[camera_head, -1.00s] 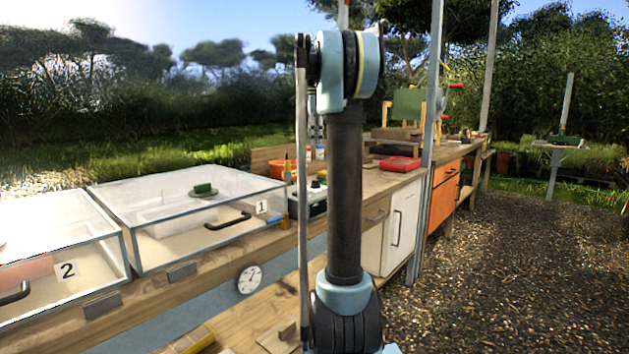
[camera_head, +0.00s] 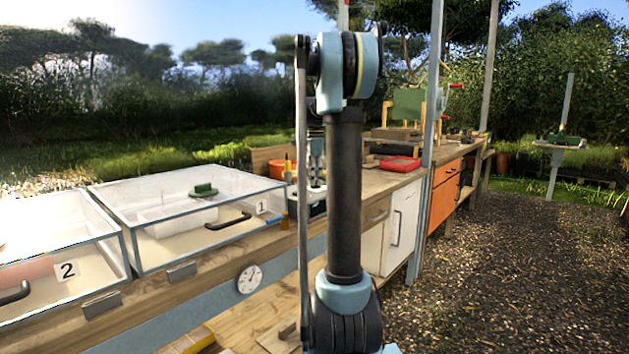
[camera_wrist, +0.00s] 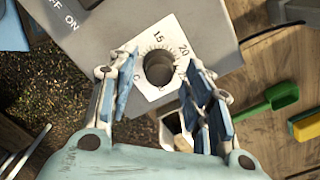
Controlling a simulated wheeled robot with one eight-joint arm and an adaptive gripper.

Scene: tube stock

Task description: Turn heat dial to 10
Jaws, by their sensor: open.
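The heat dial (camera_wrist: 159,68) is a dark round knob on a white square plate in the wrist view. The plate has tick marks and printed 15 and 20; its other figures are partly covered or unclear. I cannot make out where the knob points. My gripper (camera_wrist: 163,62) is open, with one blue-padded finger on each side of the knob, and nothing is visibly held. Whether the pads touch it is unclear. In the head view, my gripper (camera_head: 316,165) is over the small control box (camera_head: 315,207), partly behind my arm.
The grey panel carries an OFF/ON label (camera_wrist: 65,14) left of the dial. A green scoop (camera_wrist: 268,104) and a yellow object (camera_wrist: 306,126) lie to the right. Clear case 1 (camera_head: 165,205) stands left of the box on the bench; a red tray (camera_head: 400,164) lies beyond.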

